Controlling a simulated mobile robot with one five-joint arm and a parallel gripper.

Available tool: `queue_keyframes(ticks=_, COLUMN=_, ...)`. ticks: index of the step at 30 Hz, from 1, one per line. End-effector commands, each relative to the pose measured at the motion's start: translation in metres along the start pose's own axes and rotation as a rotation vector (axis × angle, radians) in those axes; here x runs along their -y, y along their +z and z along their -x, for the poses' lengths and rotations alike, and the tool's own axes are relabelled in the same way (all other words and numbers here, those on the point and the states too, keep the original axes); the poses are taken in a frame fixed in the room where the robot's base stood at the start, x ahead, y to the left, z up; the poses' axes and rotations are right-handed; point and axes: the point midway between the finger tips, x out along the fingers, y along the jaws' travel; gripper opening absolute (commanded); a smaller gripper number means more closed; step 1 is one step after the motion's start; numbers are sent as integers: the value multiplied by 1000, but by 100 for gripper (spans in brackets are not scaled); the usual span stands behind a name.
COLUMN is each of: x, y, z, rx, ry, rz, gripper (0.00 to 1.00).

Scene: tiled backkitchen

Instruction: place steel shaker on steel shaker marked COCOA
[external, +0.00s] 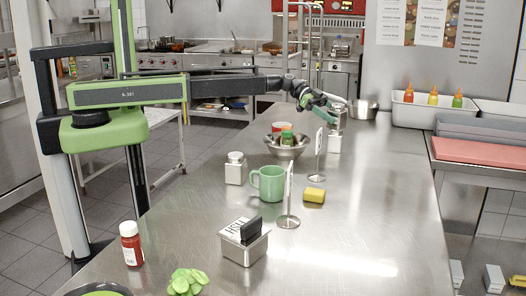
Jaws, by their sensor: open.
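My gripper (322,108) reaches over the far part of the steel counter and is open. A shiny steel shaker (339,115) shows just behind and right of the fingers. Below it stands a paler shaker-like container (334,143), partly hidden by a sign; the upper one appears to sit on it, but I cannot tell if they touch. Another shaker-like container (236,168), pale with a rounded lid, stands upright nearer, left of the green mug. No COCOA lettering is readable on any of them.
A steel bowl (286,150) with small items, a green mug (269,184), a yellow sponge (314,195) and two sign stands (288,221) occupy the middle. The counter's right side is clear.

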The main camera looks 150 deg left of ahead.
Motion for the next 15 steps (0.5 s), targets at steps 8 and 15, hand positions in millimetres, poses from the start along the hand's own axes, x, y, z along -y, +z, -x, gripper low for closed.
queue_keyframes(ticks=8, x=-1, y=-3, z=65, rx=0, ry=-1, rz=0, gripper=74)
queue_keyframes(ticks=15, x=0, y=0, z=78, rx=0, ry=0, rz=0, gripper=74)
